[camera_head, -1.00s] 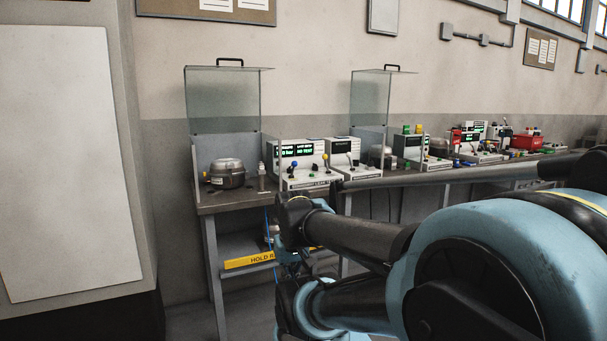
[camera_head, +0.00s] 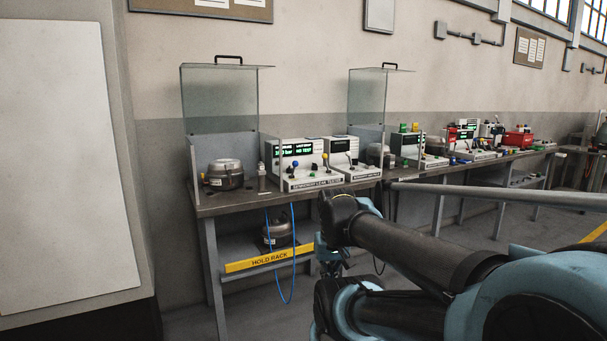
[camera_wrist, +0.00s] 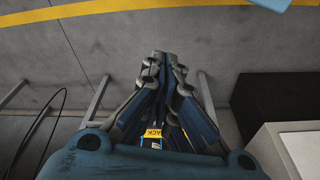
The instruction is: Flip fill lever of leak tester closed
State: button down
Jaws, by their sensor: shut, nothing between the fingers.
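The leak tester (camera_head: 300,165) is a white box with green lit displays on the near bench, in the head view. Small levers stand on its front ledge, one with a blue knob (camera_head: 295,163) and one with a yellow knob (camera_head: 324,156). Which of them is the fill lever, and how it is set, I cannot tell. My gripper shows in the wrist view (camera_wrist: 160,58) with its fingertips together and nothing between them, pointing over the floor. In the head view my arm is in front of the bench, below and to the right of the tester, apart from it.
A metal compressor (camera_head: 225,174) sits on the bench left of the tester, beside a clear raised guard (camera_head: 222,100). Under the bench are a yellow-labelled hold rack (camera_head: 268,260) and a hanging blue hose (camera_head: 290,290). A second tester (camera_head: 408,148) stands farther right.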

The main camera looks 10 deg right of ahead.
jog(key=w+a+r+m+t+y, duration=0.1)
jog(key=w+r+m+y, duration=0.1)
jog(key=w+r+m, duration=0.4)
jog(key=w+a+r+m+t+y, duration=0.15)
jog(key=w+m, duration=0.25)
jog(key=w, duration=0.5)
jog(key=w+a+r+m+t+y, duration=0.1)
jog(key=w+r+m+t+y, duration=0.1)
jog(key=w+r+m, duration=0.35)
jog(key=w+d+r+m+t, duration=0.1)
jog(key=w+d+m+t, duration=0.1)
jog(key=w+m, duration=0.3)
jog(key=w+d+r+m+t, duration=0.2)
jog(key=w+d+m, duration=0.3)
jog(key=w, duration=0.5)
jog(key=w+d+r+m+t, duration=0.2)
jog(key=w+m, duration=0.3)
jog(key=w, duration=0.3)
jog(key=shift+w+d, duration=0.3)
jog(key=shift+d, duration=0.6)
jog(key=shift+r+y, duration=0.1)
jog(key=shift+y, duration=0.15)
jog(key=r+x, duration=0.2)
jog(key=x, duration=1)
jog(key=shift+w+a+r, duration=0.3)
jog(key=shift+w+a, duration=0.2)
jog(key=shift+w, duration=0.25)
jog(key=shift+d, duration=0.2)
